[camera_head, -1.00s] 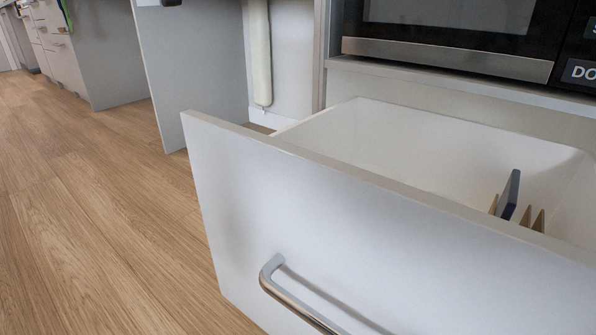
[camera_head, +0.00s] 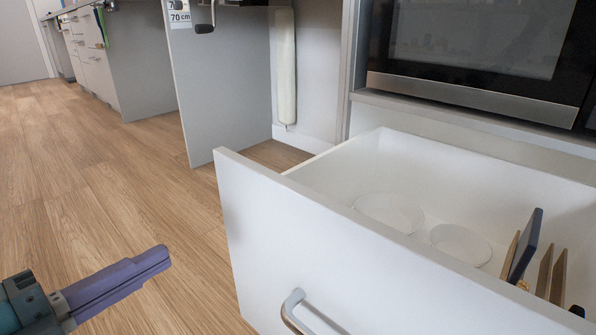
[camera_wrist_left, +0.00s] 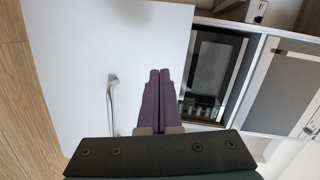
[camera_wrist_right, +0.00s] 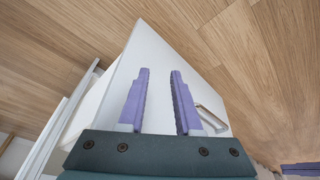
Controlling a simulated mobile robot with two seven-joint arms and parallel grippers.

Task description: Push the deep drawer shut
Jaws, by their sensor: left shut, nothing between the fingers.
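The deep drawer (camera_head: 330,240) stands pulled out, its pale front facing the lower left and its metal bar handle (camera_head: 293,309) partly cut off by the bottom edge. It holds two round white dishes and several upright boards. My left gripper (camera_head: 162,257) is shut and empty, left of the drawer front, with floor behind it in the head view. In the left wrist view the front (camera_wrist_left: 90,50) and handle (camera_wrist_left: 112,100) lie beyond its fingers. My right gripper (camera_wrist_right: 159,71) is open, with the drawer front (camera_wrist_right: 158,60) beyond its fingers; contact is unclear.
An oven-like appliance (camera_head: 470,50) with a dark glass door sits above the drawer. A grey panel (camera_head: 220,90) and a white roll (camera_head: 285,70) stand behind, left of the drawer. The wooden floor (camera_head: 90,190) at left is clear.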

